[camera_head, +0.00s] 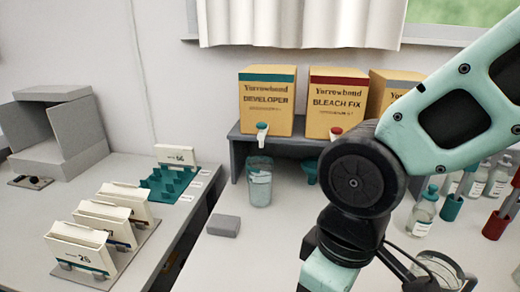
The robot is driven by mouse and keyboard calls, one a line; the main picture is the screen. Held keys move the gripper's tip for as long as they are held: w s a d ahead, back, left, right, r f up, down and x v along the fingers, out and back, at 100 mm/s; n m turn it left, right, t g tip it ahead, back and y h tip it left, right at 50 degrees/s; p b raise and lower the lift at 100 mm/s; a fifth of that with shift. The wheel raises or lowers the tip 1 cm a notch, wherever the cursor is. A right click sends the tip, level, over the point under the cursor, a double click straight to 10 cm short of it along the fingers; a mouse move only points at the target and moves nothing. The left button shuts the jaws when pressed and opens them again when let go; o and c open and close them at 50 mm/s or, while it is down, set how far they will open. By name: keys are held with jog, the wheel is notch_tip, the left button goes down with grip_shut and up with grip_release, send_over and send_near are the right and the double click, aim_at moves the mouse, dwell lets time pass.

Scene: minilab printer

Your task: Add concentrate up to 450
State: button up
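A yellow box labelled "DEVELOPER" (267,104) stands on a dark raised shelf, with a teal tap (262,130) at its lower front. A clear cup (259,182) stands upright on the table below that tap. Its scale and liquid level are too small to read. A box labelled "BLEACH FIX" (336,105) with a red tap (336,131) stands to the right. A third yellow box (390,88) is partly hidden by my arm. No label reading "concentrate" is legible. My arm crosses the right side; its fingertips do not show.
Several capped bottles (424,210) stand at right, near teal and red holders. A glass vessel (438,266) is partly hidden at lower right. A grey block (223,225) lies left of the cup. White cartridges (78,252) and a teal rack (168,184) stand on the left table.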

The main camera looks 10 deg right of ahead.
grip_shut()
dwell(0.4)
dwell(1.4)
